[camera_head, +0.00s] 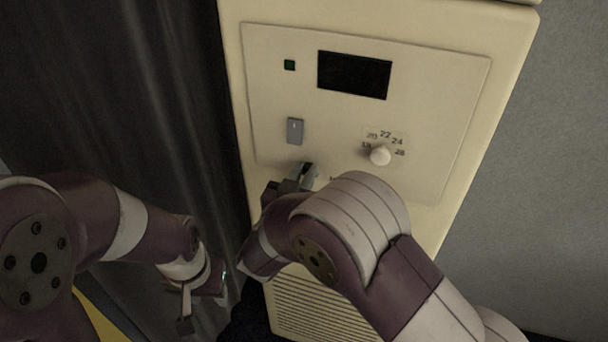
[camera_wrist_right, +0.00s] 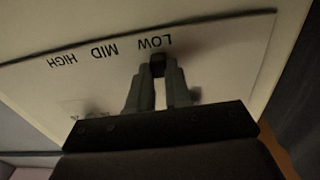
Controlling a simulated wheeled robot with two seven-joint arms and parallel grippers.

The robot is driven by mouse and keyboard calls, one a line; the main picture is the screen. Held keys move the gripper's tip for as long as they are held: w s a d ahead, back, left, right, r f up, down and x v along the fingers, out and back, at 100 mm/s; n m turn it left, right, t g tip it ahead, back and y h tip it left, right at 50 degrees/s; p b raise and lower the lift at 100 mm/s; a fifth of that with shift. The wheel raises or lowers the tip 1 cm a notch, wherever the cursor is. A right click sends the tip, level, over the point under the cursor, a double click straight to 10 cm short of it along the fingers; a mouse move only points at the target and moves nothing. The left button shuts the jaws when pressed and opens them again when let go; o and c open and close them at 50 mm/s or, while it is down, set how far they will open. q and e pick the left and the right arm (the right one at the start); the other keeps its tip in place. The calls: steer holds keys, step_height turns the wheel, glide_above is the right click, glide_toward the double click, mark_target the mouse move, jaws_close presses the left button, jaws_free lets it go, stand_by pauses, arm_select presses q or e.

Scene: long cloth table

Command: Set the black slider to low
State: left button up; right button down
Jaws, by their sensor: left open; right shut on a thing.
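The black slider (camera_wrist_right: 158,66) shows in the right wrist view between the fingertips of my right gripper (camera_wrist_right: 157,75), which is shut on it. The slider stands right at the LOW label (camera_wrist_right: 155,42); the MID label (camera_wrist_right: 104,51) and HIGH label (camera_wrist_right: 62,61) are off to the left, all upside down. In the head view my right gripper (camera_head: 303,174) is at the lower left of the cream panel (camera_head: 440,120), and my arm hides most of the slider's row. My left gripper (camera_head: 205,296) hangs open and empty, low and left of the appliance.
A vent grille (camera_head: 318,305) is below. A dark curtain (camera_head: 120,90) hangs at left.

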steer(key=shift+a, duration=0.15)
steer(key=c, duration=1)
jaws_free()
steer(key=shift+c, duration=0.2)
steer(key=shift+a, duration=0.1)
